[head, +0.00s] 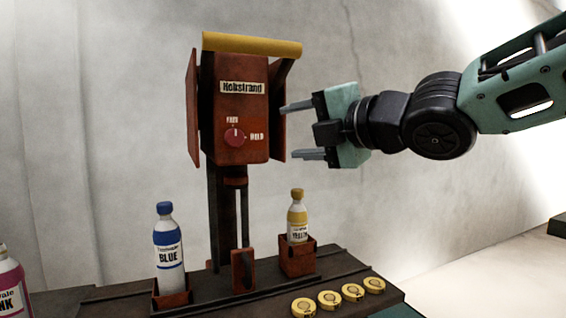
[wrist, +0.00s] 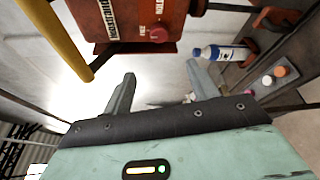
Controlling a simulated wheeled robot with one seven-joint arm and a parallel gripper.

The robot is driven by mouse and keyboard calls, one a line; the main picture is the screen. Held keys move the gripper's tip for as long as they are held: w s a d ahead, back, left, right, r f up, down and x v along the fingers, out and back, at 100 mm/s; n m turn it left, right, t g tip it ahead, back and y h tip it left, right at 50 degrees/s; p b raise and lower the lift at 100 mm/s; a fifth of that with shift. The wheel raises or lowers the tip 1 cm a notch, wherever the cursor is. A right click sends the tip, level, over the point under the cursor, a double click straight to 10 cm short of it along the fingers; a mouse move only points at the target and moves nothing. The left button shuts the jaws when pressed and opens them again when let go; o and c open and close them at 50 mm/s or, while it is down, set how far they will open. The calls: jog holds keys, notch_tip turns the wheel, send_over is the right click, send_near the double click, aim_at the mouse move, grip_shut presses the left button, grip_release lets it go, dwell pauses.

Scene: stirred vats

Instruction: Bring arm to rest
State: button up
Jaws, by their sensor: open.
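Nothing is between the fingers. In the wrist view my gripper (wrist: 160,85) also shows its fingers spread and empty, with the machine's red body (wrist: 130,18) beyond them. The machine has a red knob (head: 234,137) and a yellow bar (head: 252,45) across its top. I cannot tell whether the fingertips touch the machine's side panel.
A blue-capped bottle (head: 168,250) and a yellow bottle (head: 297,216) stand in red holders on the dark base (head: 225,290) below. Several yellow discs (head: 328,300) lie at its front. A pink bottle (head: 10,285) is at far left. The space below my arm is free.

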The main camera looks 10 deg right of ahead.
jog(key=s+d+f+m+g+h+p, duration=0.1)
jog(key=s+f+m+g+h+p, duration=0.2)
jog(key=s+f+m, duration=0.4)
jog(key=s+f+m+g+h+p, duration=0.2)
jog(key=f+m+g+h+p, duration=0.15)
jog(key=f+m, duration=0.4)
jog(key=s+d+f+m+g+h+p, duration=0.1)
jog(key=s+d+f+m+g, duration=0.1)
jog(key=s, duration=0.6)
jog(key=s+d+f+m+g+h+p, duration=0.2)
jog(key=s+f+m+g, duration=0.2)
jog(key=s+f, duration=0.2)
jog(key=s, duration=0.2)
jog(key=shift+s+d+f+g, duration=0.15)
jog(key=shift+s+f+g, duration=0.2)
jog(key=shift+f, duration=0.05)
